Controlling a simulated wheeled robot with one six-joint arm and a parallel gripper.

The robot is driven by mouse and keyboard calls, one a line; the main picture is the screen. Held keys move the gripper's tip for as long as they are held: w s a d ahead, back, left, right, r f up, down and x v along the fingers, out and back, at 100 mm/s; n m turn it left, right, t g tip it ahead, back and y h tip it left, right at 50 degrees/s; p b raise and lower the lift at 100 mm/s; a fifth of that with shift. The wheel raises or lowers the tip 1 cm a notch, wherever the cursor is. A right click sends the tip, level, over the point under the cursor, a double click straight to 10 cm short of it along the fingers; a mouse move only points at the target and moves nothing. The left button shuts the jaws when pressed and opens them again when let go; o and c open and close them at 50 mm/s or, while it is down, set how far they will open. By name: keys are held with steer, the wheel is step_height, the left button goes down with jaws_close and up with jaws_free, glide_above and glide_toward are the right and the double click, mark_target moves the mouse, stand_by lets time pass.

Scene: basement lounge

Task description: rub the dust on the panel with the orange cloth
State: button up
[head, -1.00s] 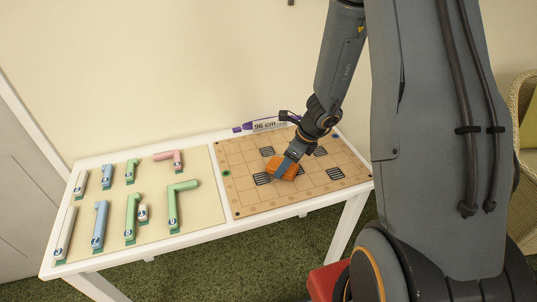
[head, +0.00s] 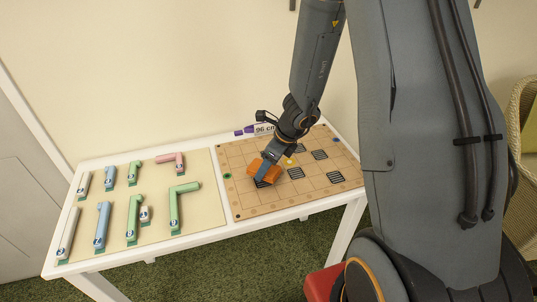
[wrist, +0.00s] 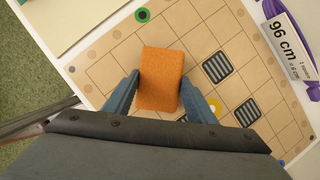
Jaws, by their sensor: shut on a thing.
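The panel (head: 240,209) is a tan board with a square grid, lying on the right half of a white table; it fills much of the wrist view (wrist: 110,55). My gripper (head: 266,170) is shut on the orange cloth (head: 262,172), a thick block-like pad, low over the panel's left part. In the wrist view the cloth (wrist: 161,75) sits between the two blue-grey fingers of my gripper (wrist: 160,92). It seems to rest on the panel, but contact is hard to tell. I cannot make out any dust; the surface under the cloth is hidden.
Several dark striped squares (wrist: 217,67) and a yellow disc (wrist: 214,108) are on the panel, with a green ring (wrist: 142,15) at its edge. A "96 cm" label with a purple end (head: 262,129) lies behind. A left board (head: 190,225) holds several coloured pipe pieces.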

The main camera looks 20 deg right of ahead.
steer(key=shift+r+p, duration=2.7)
